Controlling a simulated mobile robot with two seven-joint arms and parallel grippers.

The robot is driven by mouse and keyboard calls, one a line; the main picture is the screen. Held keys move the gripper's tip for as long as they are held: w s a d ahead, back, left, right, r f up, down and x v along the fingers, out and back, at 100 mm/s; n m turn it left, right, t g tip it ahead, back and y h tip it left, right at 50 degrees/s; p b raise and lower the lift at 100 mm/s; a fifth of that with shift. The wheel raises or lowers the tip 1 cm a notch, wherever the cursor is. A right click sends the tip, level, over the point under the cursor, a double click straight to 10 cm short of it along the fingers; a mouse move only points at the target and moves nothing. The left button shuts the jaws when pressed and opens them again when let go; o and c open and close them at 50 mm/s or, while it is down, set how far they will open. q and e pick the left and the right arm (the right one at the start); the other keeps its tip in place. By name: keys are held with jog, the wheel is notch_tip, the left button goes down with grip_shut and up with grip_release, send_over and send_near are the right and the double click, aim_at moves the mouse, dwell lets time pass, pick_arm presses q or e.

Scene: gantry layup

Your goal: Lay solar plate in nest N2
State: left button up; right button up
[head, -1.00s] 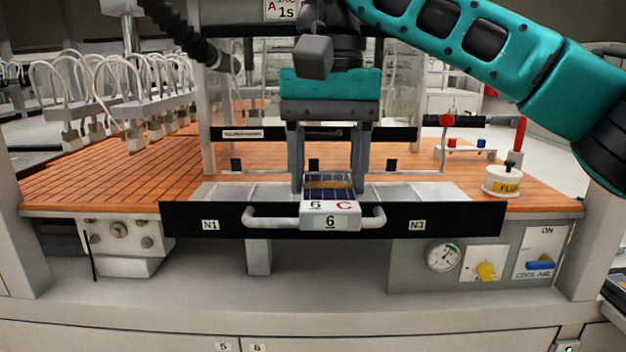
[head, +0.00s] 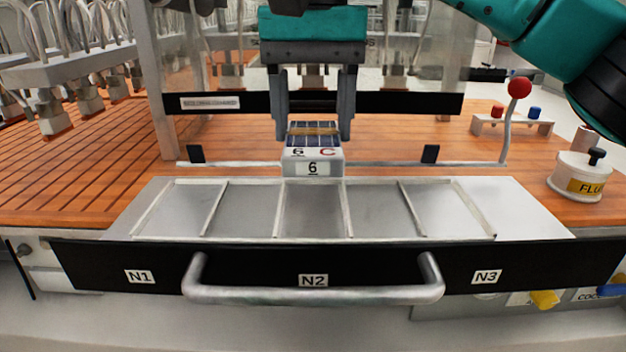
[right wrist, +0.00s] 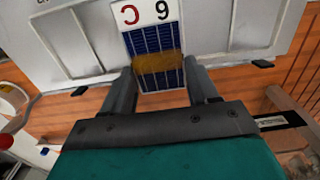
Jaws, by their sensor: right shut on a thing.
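The solar plate (head: 313,139) is a small dark blue gridded piece with a tan band and a white end marked 6 and C. My right gripper (head: 313,137) is shut on it, one finger at each side, and holds it behind and above nest N2. In the right wrist view the plate (right wrist: 158,60) sits between the fingers (right wrist: 161,82). Nest N2 (head: 313,212) is the empty middle compartment of the grey tray, above the N2 label (head: 313,281). My left gripper is not in view.
The tray has a black front with a handle (head: 313,294) and labels N1 (head: 139,276) and N3 (head: 487,276). A flux pot (head: 581,175) and a red-knobbed lever (head: 519,88) stand at right. White hoses with connectors (head: 60,75) hang at left.

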aim_at(313, 128)
notch_tip(313, 128, down, 3)
jog(key=shift+f, duration=0.1)
notch_tip(313, 128, down, 4)
jog(key=shift+r, duration=0.25)
